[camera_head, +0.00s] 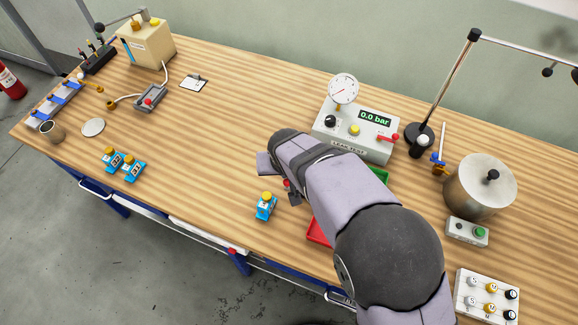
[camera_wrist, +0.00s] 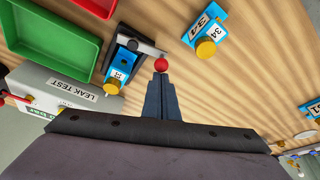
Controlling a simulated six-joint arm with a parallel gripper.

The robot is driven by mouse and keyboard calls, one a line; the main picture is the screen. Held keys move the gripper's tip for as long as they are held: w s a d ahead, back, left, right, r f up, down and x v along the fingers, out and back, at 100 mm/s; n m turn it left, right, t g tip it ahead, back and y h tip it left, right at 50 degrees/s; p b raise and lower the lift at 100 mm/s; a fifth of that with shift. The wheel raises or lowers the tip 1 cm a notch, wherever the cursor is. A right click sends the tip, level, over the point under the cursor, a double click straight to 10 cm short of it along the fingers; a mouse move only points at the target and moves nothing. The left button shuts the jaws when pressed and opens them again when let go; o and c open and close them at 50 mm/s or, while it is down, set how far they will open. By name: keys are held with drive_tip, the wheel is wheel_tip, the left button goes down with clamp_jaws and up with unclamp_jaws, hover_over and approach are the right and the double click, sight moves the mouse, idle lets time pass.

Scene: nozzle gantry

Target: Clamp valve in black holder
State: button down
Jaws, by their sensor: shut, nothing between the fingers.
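The black holder (camera_wrist: 128,41) is in the wrist view, with a blue valve (camera_wrist: 119,68) with a white label and brass cap seated at it. A grey lever (camera_wrist: 146,48) runs from the holder to a red knob (camera_wrist: 161,65). My gripper (camera_wrist: 160,77) is shut and empty, its fingertips right at the red knob; whether they touch it I cannot tell. A second blue valve (camera_wrist: 206,32), labelled 34, lies apart from the holder; it also shows in the head view (camera_head: 265,207). In the head view my arm hides most of the holder.
A green tray (camera_wrist: 57,70) and a red tray (camera_wrist: 98,6) are beside the holder. The leak test box (camera_head: 350,136) stands behind my arm. Two more blue valves (camera_head: 132,169) stand at the left. A metal pot (camera_head: 478,192) is at the right. The table's middle left is clear.

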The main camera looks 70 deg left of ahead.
drive_tip(key=n, duration=0.1)
drive_tip(key=s+d+n+g, duration=0.1)
drive_tip(key=n, duration=0.1)
drive_tip(key=shift+d+f+n+b, duration=0.1)
drive_tip(key=shift+d+n+b, duration=0.15)
drive_tip(key=shift+n+b, duration=0.05)
drive_tip(key=n+b, duration=0.1)
drive_tip(key=d+n+g+b, duration=0.1)
drive_tip(key=n+b, duration=0.1)
drive_tip(key=shift+s+d+f+n+g+b, duration=0.25)
drive_tip(key=shift+s+d+n+g+b, duration=0.05)
drive_tip(key=shift+b, duration=0.1)
drive_tip(key=d+n+b, duration=0.1)
drive_tip(key=n+b, duration=0.1)
drive_tip(key=d+n+g+b, duration=0.1)
drive_tip(key=n+b, duration=0.1)
drive_tip(key=b, duration=0.1)
drive_tip(key=shift+n+h, duration=0.3)
drive_tip(key=shift+w+d+r+n+g+h+b, duration=0.2)
drive_tip(key=shift+d+n+g+h+b, duration=0.25)
drive_tip(key=shift+n+b, duration=0.55)
drive_tip(key=shift+w+d+r, duration=0.1)
drive_tip(key=shift+d, duration=0.35)
drive_tip(key=shift+d+b, duration=0.1)
drive_tip(key=shift+b, duration=0.25)
